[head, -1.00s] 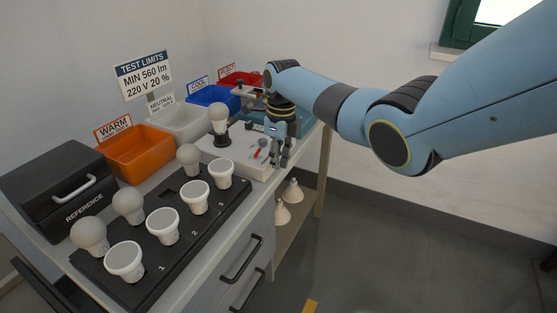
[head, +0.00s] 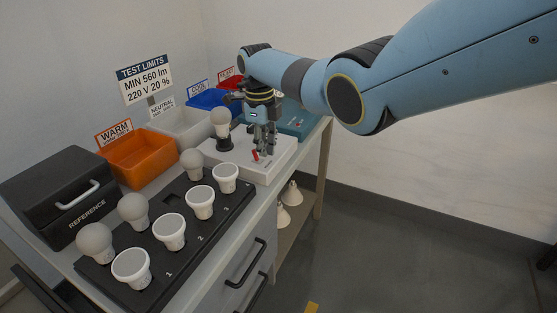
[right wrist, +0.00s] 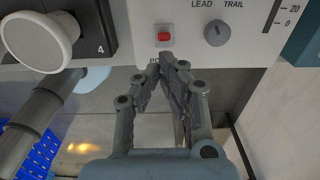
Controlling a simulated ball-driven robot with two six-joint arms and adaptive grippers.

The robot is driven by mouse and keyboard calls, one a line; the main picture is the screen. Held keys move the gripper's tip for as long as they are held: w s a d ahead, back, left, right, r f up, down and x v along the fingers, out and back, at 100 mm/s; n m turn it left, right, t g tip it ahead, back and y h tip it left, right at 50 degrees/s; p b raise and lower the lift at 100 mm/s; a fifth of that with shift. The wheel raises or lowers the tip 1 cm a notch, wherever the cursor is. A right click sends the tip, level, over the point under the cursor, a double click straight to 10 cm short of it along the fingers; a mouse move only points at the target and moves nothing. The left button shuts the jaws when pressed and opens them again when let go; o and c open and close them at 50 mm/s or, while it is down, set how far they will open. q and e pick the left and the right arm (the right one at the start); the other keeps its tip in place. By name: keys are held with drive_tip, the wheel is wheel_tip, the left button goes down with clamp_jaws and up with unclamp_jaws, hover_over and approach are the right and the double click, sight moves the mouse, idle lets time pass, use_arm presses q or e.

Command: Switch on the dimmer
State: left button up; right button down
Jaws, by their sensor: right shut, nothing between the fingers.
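The dimmer is a white box (head: 281,161) on the bench, with a bulb (head: 220,124) standing upright in its black holder (head: 224,144). Its small red switch (head: 255,155) shows beside my right gripper (head: 268,153). In the right wrist view the red switch (right wrist: 164,36) sits in a pale square above a partly hidden label, with a grey LEAD/TRAIL knob (right wrist: 217,33) to its right. My right gripper (right wrist: 170,62) is shut and empty, its fingertips just below the switch in that view. I cannot tell whether they touch the panel. My left gripper is out of view.
A black tray (head: 205,241) with several bulbs lies in front of the dimmer. Orange (head: 146,171), white (head: 184,134), blue and red bins line the wall. A black REFERENCE case (head: 40,190) stands left. A teal case (head: 297,124) stands behind the gripper.

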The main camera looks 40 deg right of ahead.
drive_tip(key=shift+s+a+f, duration=0.15)
drive_tip(key=shift+a+f, duration=0.05)
drive_tip(key=shift+f, duration=0.25)
drive_tip(key=shift+s+d, duration=0.2)
drive_tip(key=shift+d, duration=0.1)
drive_tip(key=shift+s+d, duration=0.15)
drive_tip(key=shift+r, duration=0.2)
drive_tip(key=shift+r+p, duration=0.5)
drive_tip(key=shift+p, duration=0.35)
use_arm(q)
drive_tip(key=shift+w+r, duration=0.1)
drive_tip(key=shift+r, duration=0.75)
use_arm(e)
drive_tip(key=shift+s, duration=0.1)
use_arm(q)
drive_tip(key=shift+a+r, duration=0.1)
use_arm(e)
drive_tip(key=shift+d, duration=0.1)
